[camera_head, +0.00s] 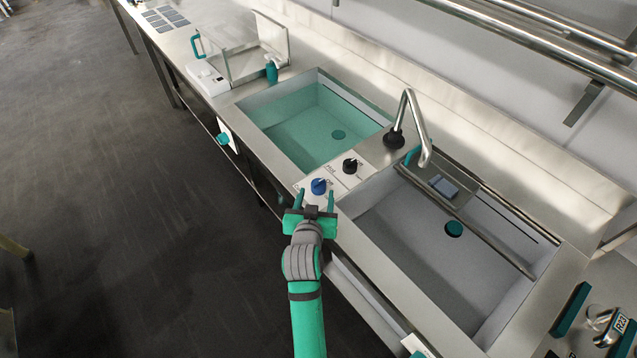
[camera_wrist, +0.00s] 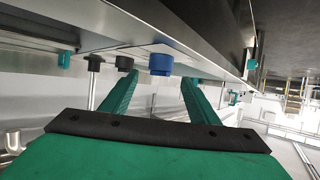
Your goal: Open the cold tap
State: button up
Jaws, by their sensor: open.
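The cold tap appears to be the blue knob (camera_head: 318,186) on the steel strip between the two sinks. It also shows in the wrist view (camera_wrist: 161,65), ahead of my fingers and between their lines. My gripper (camera_head: 317,197) is open and empty, with one green finger on each side of the blue knob in the head view. I cannot tell whether either finger touches it. A black knob (camera_head: 350,166) stands behind the blue one, and it shows left of it in the wrist view (camera_wrist: 125,63). The spout (camera_head: 412,125) bends over the right sink.
The left sink (camera_head: 318,128) holds greenish water. The right sink (camera_head: 420,262) has a rack with a blue-grey sponge (camera_head: 445,187) and a green drain plug (camera_head: 454,229). A green soap bottle (camera_head: 271,69) stands behind the left sink. Open floor lies left of the counter.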

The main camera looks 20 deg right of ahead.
aim_at(318, 186)
jog(key=x, duration=0.7)
jog(key=shift+w+d+f, duration=0.1)
jog(key=shift+w+d, duration=0.05)
jog(key=shift+w, duration=0.05)
jog(key=c, duration=1)
